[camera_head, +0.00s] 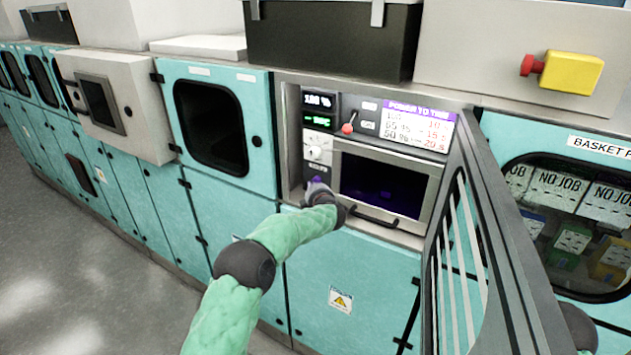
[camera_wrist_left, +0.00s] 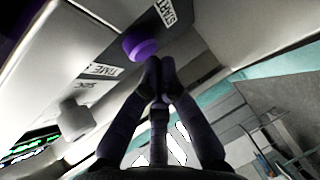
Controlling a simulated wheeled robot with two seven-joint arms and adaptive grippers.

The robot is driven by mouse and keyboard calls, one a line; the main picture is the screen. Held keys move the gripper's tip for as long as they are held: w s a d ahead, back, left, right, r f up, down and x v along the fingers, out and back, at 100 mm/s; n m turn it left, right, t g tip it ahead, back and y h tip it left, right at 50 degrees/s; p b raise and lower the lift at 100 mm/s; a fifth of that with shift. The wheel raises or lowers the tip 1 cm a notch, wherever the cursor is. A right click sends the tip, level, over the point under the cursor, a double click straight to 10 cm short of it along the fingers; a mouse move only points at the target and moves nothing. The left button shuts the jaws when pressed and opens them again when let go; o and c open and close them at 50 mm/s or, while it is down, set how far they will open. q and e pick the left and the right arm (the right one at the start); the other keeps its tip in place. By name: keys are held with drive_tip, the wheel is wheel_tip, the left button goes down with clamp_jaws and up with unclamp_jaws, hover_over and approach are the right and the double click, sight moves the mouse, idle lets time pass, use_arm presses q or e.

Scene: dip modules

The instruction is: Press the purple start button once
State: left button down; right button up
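In the head view my left gripper (camera_head: 318,187) is at the lower left of the machine's control panel, and largely hides the button there.
Above the button are a white knob (camera_head: 316,152), a red-tipped lever (camera_head: 347,128) and lit displays (camera_head: 318,100). A dark-windowed door (camera_head: 385,183) with a handle is to the right. An open barred door (camera_head: 490,240) stands out at the right. A yellow box (camera_head: 570,73) carries a red button.

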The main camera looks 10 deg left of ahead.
use_arm(q)
drive_tip(key=shift+w+d+p, duration=0.2)
drive_tip(key=shift+w+p, duration=0.35)
drive_tip(key=shift+p, duration=0.15)
idle(1.0)
idle(0.5)
drive_tip(key=shift+s+a+b, duration=0.3)
drive_tip(key=shift+s+b, duration=0.15)
drive_tip(key=shift+s, duration=0.5)
drive_tip(key=shift+s+a+b, duration=0.25)
drive_tip(key=shift+s+b, duration=0.05)
drive_tip(key=shift+s, duration=0.3)
drive_tip(key=s, duration=0.1)
drive_tip(key=s+a+b, duration=0.1)
drive_tip(key=s, duration=0.1)
drive_tip(key=shift+s, duration=0.25)
drive_tip(key=shift+f, duration=0.1)
